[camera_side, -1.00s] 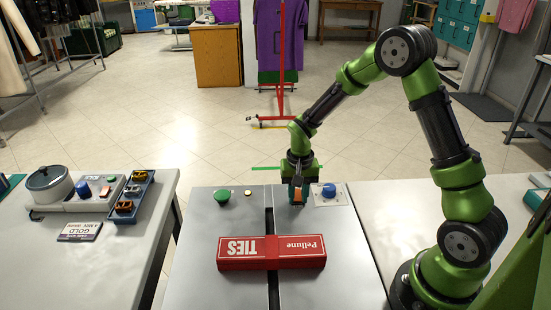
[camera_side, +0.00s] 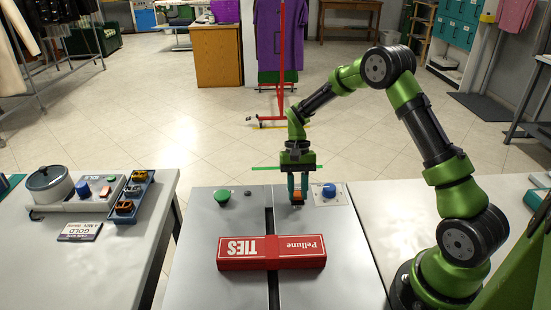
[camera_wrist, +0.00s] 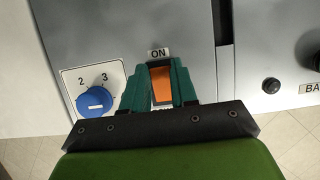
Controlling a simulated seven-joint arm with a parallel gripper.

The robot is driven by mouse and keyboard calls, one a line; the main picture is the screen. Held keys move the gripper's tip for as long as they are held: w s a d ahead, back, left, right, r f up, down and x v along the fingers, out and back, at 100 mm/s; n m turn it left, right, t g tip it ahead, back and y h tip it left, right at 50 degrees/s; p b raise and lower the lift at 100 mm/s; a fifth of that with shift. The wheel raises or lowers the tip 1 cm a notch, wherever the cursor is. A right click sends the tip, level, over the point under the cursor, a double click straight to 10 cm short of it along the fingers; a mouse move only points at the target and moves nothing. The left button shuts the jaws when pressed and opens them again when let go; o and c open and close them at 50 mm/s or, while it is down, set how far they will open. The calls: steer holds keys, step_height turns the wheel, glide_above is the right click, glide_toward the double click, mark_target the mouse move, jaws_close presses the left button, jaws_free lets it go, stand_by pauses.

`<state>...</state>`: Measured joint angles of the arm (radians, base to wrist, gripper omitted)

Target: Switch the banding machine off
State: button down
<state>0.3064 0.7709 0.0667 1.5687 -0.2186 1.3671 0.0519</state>
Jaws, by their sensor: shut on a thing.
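The banding machine (camera_side: 205,250) is a grey table with a dark slot down its middle. Its orange rocker switch (camera_wrist: 161,84) sits under an "ON" label in the wrist view. My gripper (camera_side: 297,200) points down at the switch, with its teal fingers shut on either side of it. The wrist view shows the fingers against the switch's sides; its lower part and the label below are mostly hidden. A small round lamp (camera_side: 248,193) on the machine is dark, also in the wrist view (camera_wrist: 271,86).
A blue dial (camera_side: 329,190) stands just right of my gripper. A green button (camera_side: 222,196) is at the machine's left. A red "TIES" box (camera_side: 270,264) lies across the slot in front. A side table (camera_side: 110,260) holds a pot and small parts.

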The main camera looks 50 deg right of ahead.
steer(key=c, duration=0.9)
jaws_free()
steer(key=shift+r, duration=0.1)
steer(key=v, duration=1.6)
steer(key=shift+w+d+r, duration=0.1)
steer(key=shift+d+r, duration=0.05)
steer(key=shift+r, duration=0.15)
